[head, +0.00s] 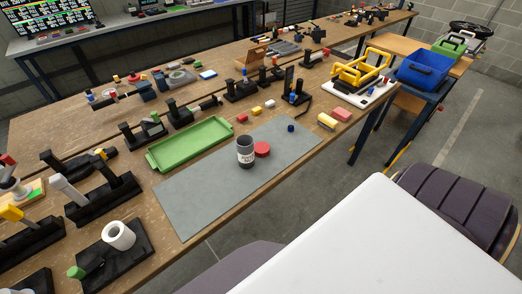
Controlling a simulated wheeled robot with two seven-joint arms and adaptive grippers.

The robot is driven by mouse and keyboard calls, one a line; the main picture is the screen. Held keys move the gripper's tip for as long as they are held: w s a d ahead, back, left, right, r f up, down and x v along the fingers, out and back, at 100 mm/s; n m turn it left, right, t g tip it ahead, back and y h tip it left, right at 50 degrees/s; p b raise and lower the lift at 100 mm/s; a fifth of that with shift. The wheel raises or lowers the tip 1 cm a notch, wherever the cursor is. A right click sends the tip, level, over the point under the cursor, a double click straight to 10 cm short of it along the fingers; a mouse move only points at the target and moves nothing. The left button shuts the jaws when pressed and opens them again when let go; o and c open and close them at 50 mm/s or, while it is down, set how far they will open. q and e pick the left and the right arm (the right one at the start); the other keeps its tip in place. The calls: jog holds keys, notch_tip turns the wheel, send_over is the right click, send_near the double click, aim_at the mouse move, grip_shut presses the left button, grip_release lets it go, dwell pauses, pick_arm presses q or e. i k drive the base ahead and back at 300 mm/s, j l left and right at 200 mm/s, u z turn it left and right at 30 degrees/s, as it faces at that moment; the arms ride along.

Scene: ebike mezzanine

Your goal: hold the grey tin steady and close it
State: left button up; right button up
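The grey tin (245,152) stands upright on a grey mat (205,188) near the front edge of the workbench. It is dark with a pale label on its side. Its top is too small to tell whether it is open. A round red lid-like piece (263,149) lies on the mat just to the right of the tin, close against it or slightly behind. A small dark blue round piece (291,128) sits on the mat farther right. Neither of my grippers shows in the head view.
A green tray (190,143) lies behind the mat. Small red, yellow and white blocks (256,111) lie behind the tin. A black stand with a white roll (118,236) is at front left. The mat around the tin is mostly clear.

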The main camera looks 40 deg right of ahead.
aim_at(245, 142)
jog(key=k+l+u, duration=0.2)
jog(key=l, duration=0.3)
jog(key=k+l+u, duration=0.2)
jog(key=k+l, duration=0.15)
jog(key=k+l+u, duration=0.2)
jog(key=l, duration=0.25)
jog(key=k, duration=0.1)
